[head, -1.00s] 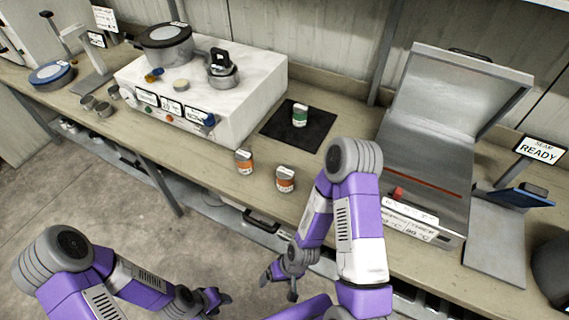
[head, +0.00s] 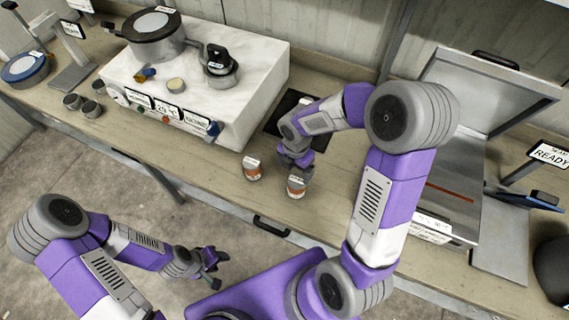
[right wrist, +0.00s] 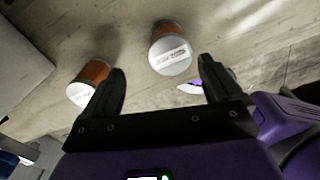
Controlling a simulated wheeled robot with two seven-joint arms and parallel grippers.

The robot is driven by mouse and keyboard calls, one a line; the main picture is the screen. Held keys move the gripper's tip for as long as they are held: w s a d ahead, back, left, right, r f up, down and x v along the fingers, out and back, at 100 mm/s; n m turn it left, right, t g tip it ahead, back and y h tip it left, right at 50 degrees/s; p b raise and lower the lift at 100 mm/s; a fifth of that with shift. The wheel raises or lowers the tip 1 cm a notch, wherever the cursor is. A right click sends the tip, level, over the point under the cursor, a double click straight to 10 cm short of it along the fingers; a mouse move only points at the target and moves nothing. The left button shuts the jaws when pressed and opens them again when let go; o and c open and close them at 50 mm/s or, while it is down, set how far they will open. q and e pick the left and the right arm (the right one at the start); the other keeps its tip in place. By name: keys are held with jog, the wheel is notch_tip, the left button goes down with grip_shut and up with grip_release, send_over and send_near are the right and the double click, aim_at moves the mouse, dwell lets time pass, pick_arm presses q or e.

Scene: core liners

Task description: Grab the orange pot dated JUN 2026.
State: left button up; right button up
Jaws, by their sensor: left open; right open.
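Two small pots with orange bands and white lids stand near the bench's front edge: a left orange pot (head: 251,170) and a right orange pot (head: 296,188). My right gripper (head: 296,164) is open, just above and behind the right pot in the head view. The right wrist view shows one orange pot (right wrist: 171,48) ahead between the open fingers (right wrist: 162,85), and another (right wrist: 90,80) beside the left finger. Print shows on the lids, but I cannot read the dates. My left gripper (head: 212,268) is open and empty, low over the floor side.
A white bath unit (head: 220,95) with displays stands behind the pots. A dark mat (head: 280,118) is partly hidden by my right arm. An open-lidded metal unit (head: 455,195) and a READY screen (head: 549,154) are at the right.

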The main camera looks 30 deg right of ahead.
aim_at(297, 180)
jog(key=shift+f, duration=0.15)
jog(key=shift+s+f+b, duration=0.3)
jog(key=shift+s+f, duration=0.45)
jog(key=shift+s, duration=0.05)
jog(key=f, duration=0.4)
jog(key=shift+w+d+b, duration=0.1)
jog(key=shift+d+b, duration=0.1)
jog(key=shift+b, duration=0.2)
jog(key=shift+f, duration=0.5)
pick_arm(q)
jog(key=shift+s+f, duration=0.55)
jog(key=shift+f, duration=0.05)
pick_arm(e)
jog(key=shift+c, duration=0.3)
jog(key=c, duration=1.1)
